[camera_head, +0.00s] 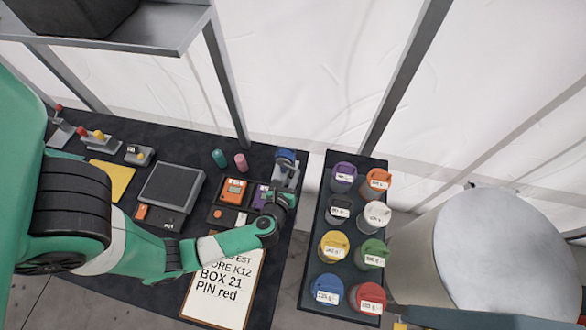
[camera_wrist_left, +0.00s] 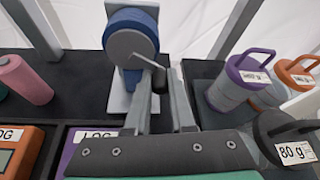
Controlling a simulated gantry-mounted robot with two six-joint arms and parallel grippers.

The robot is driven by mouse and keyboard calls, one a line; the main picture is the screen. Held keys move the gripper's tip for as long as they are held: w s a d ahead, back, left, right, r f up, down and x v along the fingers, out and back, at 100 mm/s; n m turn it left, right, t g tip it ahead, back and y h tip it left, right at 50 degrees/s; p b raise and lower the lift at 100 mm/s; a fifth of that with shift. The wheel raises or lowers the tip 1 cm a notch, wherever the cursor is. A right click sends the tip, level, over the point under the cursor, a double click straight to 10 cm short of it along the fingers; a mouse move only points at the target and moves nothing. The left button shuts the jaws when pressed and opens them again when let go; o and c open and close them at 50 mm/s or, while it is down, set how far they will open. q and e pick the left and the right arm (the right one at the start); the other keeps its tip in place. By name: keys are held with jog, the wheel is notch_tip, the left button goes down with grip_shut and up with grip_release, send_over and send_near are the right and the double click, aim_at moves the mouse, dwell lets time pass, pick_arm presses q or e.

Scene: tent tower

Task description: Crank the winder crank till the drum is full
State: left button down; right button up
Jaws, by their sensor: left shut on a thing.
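The winder (camera_head: 286,158) stands at the back right corner of the dark table. In the left wrist view its drum (camera_wrist_left: 129,22) carries blue winding behind a grey round end plate. The winder crank (camera_wrist_left: 148,61) is a thin arm on the plate, pointing down and right to a dark knob. My left gripper (camera_wrist_left: 160,95) is shut on the crank's knob, with one finger on each side. In the head view the left gripper (camera_head: 283,186) is at the front of the winder, and the crank is hard to make out. My right gripper is in neither view.
A pink cylinder (camera_head: 240,163) and a teal one (camera_head: 219,158) stand left of the winder. An orange device (camera_head: 234,190) and a clipboard (camera_head: 225,285) lie near my arm. A rack (camera_head: 312,240) with several labelled, lidded canisters stands close on the right. A grey shelf overhangs the back left.

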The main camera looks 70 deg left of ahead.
pick_arm(q)
jog(key=shift+s+a+f+m+g+y+p, duration=0.2)
jog(key=shift+m+g+y+p, duration=0.3)
jog(key=shift+m, duration=0.4)
jog(key=shift+s+a+f+m+g+y+p, duration=0.15)
jog(key=shift+s+f+m+g+y+p, duration=0.1)
jog(key=shift+m+g, duration=0.25)
jog(key=shift+s+a+f+m+g+y+p, duration=0.15)
jog(key=shift+m+g+y, duration=0.15)
jog(key=shift+m, duration=0.4)
jog(key=shift+s+a+f+m+g+y, duration=0.15)
jog(key=shift+s+m+g+y, duration=0.15)
jog(key=shift+m, duration=0.3)
jog(key=shift+s+a+f+m+g+y, duration=0.1)
jog(key=shift+s+m+g+y, duration=0.15)
jog(key=shift+m, duration=0.35)
jog(key=shift+s+a+r+m+g+y+b, duration=0.1)
jog(key=shift+s+m+g+y+b, duration=0.15)
jog(key=shift+m, duration=0.2)
jog(key=shift+s+a+f+m+g+y+b, duration=0.1)
jog(key=shift+m+y, duration=0.1)
jog(key=shift+m, duration=0.3)
jog(key=shift+s+a+r+m+g+y+b, duration=0.1)
jog(key=shift+s+m+g+y+b, duration=0.15)
jog(key=shift+m, duration=0.2)
jog(key=c, duration=0.8)
grip_release()
jog(key=shift+o, duration=0.2)
